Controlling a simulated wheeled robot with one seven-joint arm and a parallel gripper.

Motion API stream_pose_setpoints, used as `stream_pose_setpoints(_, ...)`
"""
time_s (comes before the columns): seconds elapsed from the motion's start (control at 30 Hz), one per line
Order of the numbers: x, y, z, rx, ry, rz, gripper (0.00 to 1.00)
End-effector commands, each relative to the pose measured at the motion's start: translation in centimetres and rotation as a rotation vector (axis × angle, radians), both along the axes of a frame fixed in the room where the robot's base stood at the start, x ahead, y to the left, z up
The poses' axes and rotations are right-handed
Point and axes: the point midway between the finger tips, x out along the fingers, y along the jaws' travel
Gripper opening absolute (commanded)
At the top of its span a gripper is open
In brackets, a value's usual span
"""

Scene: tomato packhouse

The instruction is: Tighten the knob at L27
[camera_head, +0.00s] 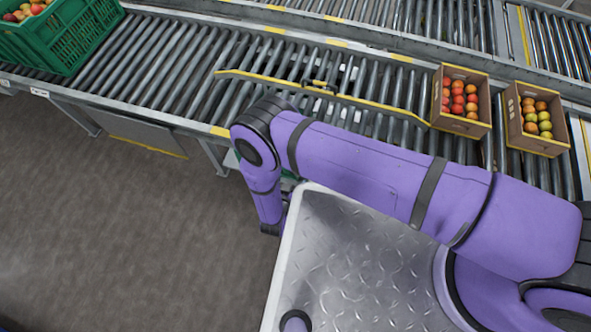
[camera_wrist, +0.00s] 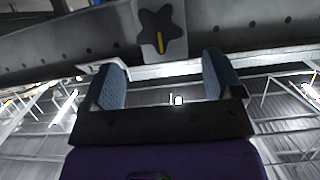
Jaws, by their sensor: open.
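In the wrist view a dark star-shaped knob (camera_wrist: 160,30) with a yellow stripe sits on a light plate on a grey rail. No L27 label is legible. My gripper (camera_wrist: 164,66) is open, its two blue-grey padded fingers spread wide with nothing between them. The knob lies beyond the fingertips, roughly midway between them and apart from them. The stripe runs nearly upright in the picture. In the head view the knob is not visible, and my gripper is hidden low beside the conveyor by my arm.
The roller conveyor (camera_head: 130,60) runs behind my arm, with a yellow guide rail (camera_head: 370,98) across it. A green crate (camera_head: 88,40) stands at left. A tomato box (camera_head: 455,121) and another box (camera_head: 528,145) stand at right. The brown floor at left is clear.

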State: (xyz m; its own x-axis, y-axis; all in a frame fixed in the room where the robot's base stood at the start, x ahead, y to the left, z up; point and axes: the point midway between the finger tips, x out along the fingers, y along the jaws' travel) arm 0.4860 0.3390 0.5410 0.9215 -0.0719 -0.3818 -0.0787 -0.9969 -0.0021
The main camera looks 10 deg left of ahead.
Motion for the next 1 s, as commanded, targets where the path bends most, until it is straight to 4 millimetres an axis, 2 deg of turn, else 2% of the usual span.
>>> stream_pose_setpoints(0.2, 3.5, -0.3, -1.5, 0.001, 0.001, -0.001, 0.86)
stream_pose_setpoints(0.4, 5.4, -0.4, -2.2, 0.001, 0.002, 0.000, 0.86)
stream_pose_setpoints(0.8, 6.0, -0.4, -2.5, 0.001, 0.002, 0.001, 0.86)
stream_pose_setpoints(1.0, 6.0, -0.4, -2.5, 0.001, 0.002, 0.001, 0.40)
